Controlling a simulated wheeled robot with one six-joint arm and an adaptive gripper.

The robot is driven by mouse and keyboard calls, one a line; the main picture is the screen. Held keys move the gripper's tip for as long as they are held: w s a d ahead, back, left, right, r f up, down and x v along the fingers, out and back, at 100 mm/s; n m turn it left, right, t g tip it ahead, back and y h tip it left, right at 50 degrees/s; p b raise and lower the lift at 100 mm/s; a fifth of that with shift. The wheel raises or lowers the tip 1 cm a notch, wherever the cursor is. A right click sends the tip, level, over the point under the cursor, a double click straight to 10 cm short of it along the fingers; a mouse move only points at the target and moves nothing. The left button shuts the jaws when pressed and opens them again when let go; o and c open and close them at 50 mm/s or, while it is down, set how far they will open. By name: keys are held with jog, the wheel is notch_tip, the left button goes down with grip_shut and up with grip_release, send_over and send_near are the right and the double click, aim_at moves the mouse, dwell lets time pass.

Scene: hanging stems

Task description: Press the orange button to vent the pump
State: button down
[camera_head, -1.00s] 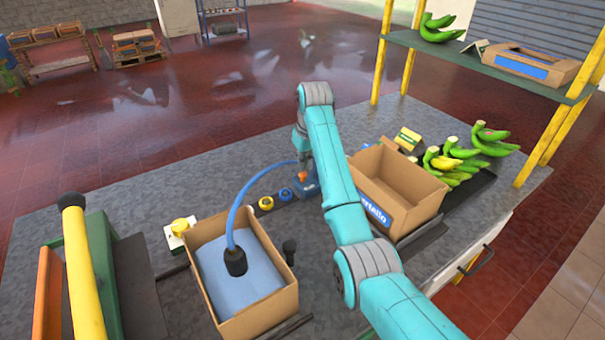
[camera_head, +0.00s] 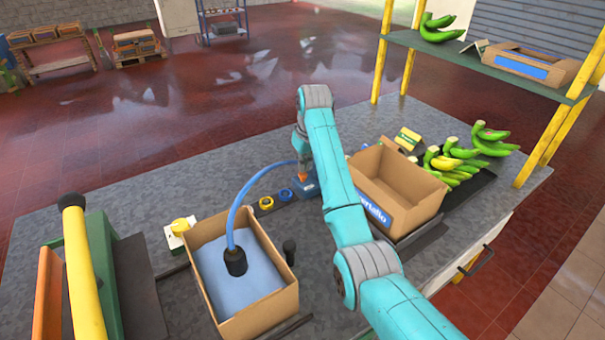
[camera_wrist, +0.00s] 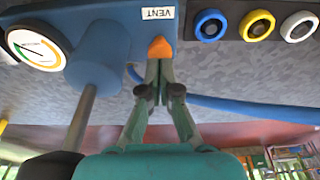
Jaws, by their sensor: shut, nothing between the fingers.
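The orange button (camera_wrist: 160,47) sits on the blue pump (camera_wrist: 95,58), just beside a white label reading VENT (camera_wrist: 158,13). My gripper (camera_wrist: 158,64) is shut and empty, with its fingertips at the button; they look to be touching it or very nearly so. In the head view the button (camera_head: 303,177) is a small orange spot on the pump (camera_head: 308,188), partly hidden by my arm and gripper. How far the button is pushed in cannot be told.
A blue hose (camera_head: 240,198) runs from the pump to a black fitting in a cardboard box (camera_head: 287,303) with a blue liner. Blue and yellow rings (camera_head: 266,203) lie beside the pump. An open carton (camera_head: 421,213) stands close to the right of my arm.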

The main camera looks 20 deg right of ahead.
aim_at(303, 174)
jog(key=shift+s+x, duration=0.2)
jog(key=shift+x, duration=0.9)
dwell(0.9)
jog(key=shift+d, duration=0.1)
jog(key=shift+w+a+v, duration=0.1)
jog(key=shift+w+v, duration=0.15)
jog(key=shift+v, duration=1.1)
jog(key=shift+w+a+v, duration=0.1)
jog(key=shift+w+v, duration=0.15)
jog(key=shift+v, duration=1.05)
jog(key=shift+w+a+v, duration=0.1)
jog(key=shift+w+v, duration=0.15)
jog(key=shift+v, duration=1.1)
jog(key=shift+r, duration=0.1)
